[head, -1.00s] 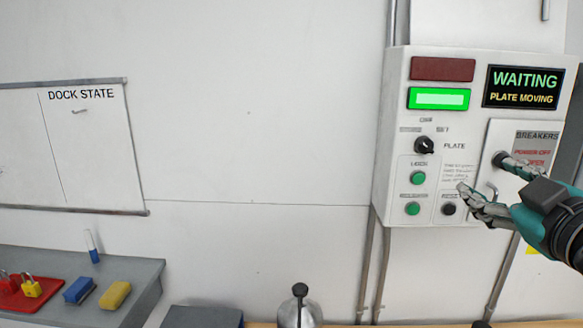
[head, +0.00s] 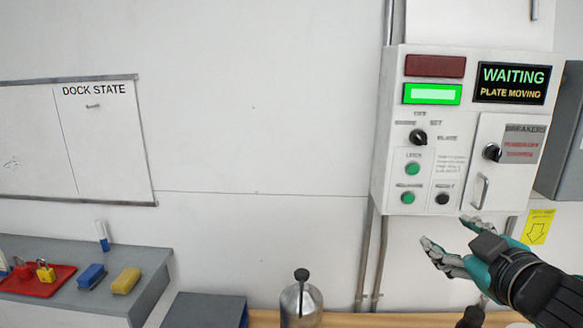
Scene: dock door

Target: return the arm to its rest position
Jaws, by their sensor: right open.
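My right gripper (head: 452,243) is in the lower right of the head view. Its fingers are spread apart and nothing is between them. It is below the white control panel (head: 384,140) and looks clear of it. The panel's display (head: 511,83) reads "WAITING, PLATE MOVING". A green lamp (head: 432,94) is lit under a dark red one (head: 435,66). The black plate knob (head: 418,137), the green buttons and the closed breaker door (head: 486,200) with its handle are uncovered. My left gripper is not in view.
A grey shelf (head: 150,262) at left holds a red tray (head: 62,284) with padlocks, a blue block (head: 91,277) and a yellow block (head: 125,281). A metal canister (head: 301,305) stands at bottom centre. Conduits run below the panel. The wall between is clear.

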